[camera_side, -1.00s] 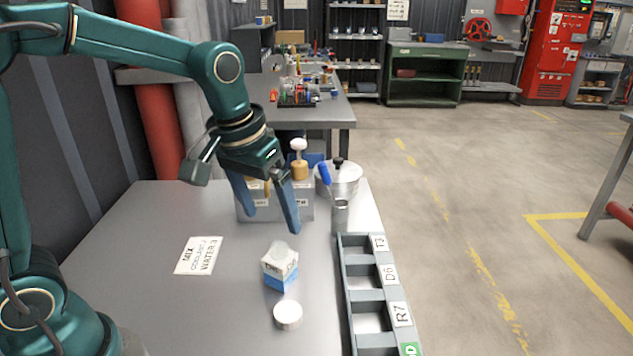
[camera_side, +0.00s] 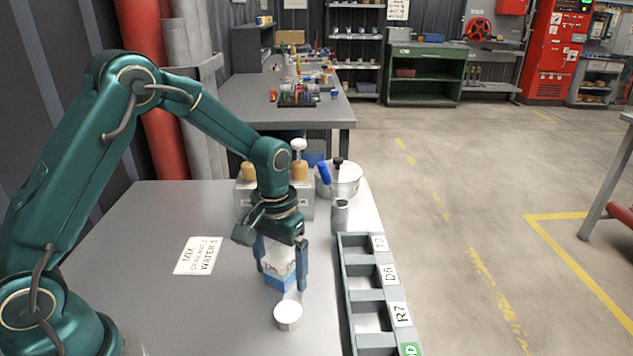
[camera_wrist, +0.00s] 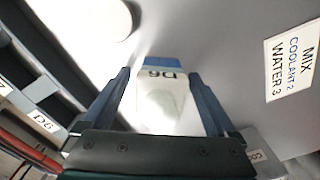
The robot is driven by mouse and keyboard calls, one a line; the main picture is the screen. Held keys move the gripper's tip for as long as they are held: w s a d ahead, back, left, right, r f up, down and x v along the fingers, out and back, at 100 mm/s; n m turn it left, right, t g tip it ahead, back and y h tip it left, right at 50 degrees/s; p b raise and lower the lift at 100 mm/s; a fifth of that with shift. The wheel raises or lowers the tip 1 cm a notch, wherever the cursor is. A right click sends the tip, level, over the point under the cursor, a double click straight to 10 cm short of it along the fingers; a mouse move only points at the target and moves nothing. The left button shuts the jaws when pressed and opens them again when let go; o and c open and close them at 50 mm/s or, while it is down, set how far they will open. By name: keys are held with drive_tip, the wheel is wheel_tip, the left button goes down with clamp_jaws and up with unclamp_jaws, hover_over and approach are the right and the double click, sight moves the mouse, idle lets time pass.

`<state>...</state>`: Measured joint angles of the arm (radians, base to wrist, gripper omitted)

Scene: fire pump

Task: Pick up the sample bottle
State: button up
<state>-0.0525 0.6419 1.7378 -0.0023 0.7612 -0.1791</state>
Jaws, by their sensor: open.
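The sample bottle (camera_side: 279,262) is a pale, translucent bottle with a label and a blue lower part, standing upright on the grey bench. In the wrist view the bottle (camera_wrist: 160,100) shows a "D6" label. My gripper (camera_side: 282,277) points down over it, with one blue finger on each side. The fingers are open around the bottle. The bottle's top is hidden behind the gripper in the side view.
A round white-topped lid (camera_side: 288,315) lies just in front of the bottle. A slotted rack (camera_side: 347,290) labelled T3, D6 and R7 stands to the right. A metal cup (camera_side: 340,216), a pot (camera_side: 345,181) and a grey box (camera_side: 304,208) stand behind. A note (camera_side: 198,256) lies left.

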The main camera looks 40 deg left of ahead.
clamp_jaws()
idle(0.3)
